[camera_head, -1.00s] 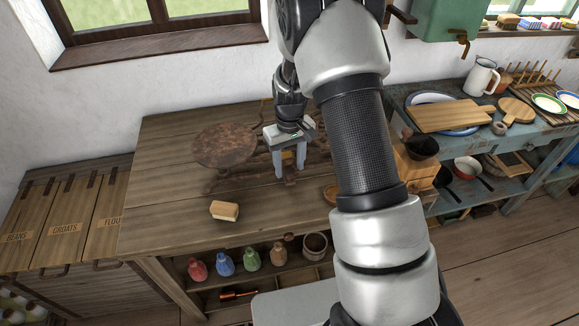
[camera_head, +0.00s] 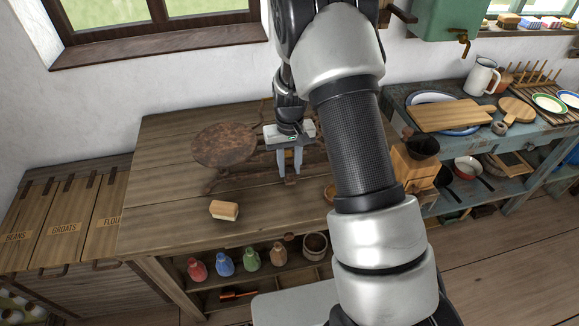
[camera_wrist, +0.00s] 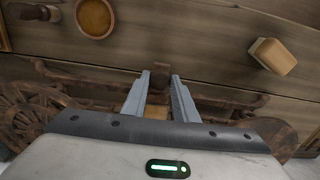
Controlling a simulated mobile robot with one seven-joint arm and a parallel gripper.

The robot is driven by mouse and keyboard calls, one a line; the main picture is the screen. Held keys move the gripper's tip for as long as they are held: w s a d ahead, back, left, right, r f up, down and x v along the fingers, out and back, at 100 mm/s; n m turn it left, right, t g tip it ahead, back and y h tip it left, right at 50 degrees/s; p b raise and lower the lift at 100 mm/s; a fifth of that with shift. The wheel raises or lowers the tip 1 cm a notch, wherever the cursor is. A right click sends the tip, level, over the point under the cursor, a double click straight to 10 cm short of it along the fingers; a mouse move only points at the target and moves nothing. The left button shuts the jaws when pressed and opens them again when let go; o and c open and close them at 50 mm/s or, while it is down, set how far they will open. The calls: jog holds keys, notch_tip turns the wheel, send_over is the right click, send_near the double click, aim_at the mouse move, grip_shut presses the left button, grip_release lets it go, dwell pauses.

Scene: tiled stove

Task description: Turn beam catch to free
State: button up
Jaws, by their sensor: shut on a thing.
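The rusty brown scale stands on the wooden table; its round plate (camera_head: 222,145) is left of my gripper, and its long beam (camera_wrist: 225,101) crosses the wrist view. My gripper (camera_head: 290,168) points down at the middle of the scale. In the wrist view, my gripper (camera_wrist: 160,76) has its two grey fingers on either side of a small dark brown piece (camera_wrist: 160,80) at the beam, which seems to be the beam catch. The fingers are shut on it. Its exact turn is hard to make out, and the fingers partly hide it.
A wooden block (camera_head: 225,210) lies on the table in front of the scale. A round wooden bowl (camera_wrist: 95,17) shows in the wrist view. Coloured jars (camera_head: 223,263) stand on the shelf below. The front left tabletop is clear.

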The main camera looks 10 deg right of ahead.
aim_at(289, 170)
jog(key=o, duration=1.1)
jog(key=shift+c, duration=0.2)
jog(key=shift+r, duration=0.1)
notch_tip(289, 170, up, 17)
jog(key=shift+r+p, duration=0.15)
jog(key=shift+p, duration=0.3)
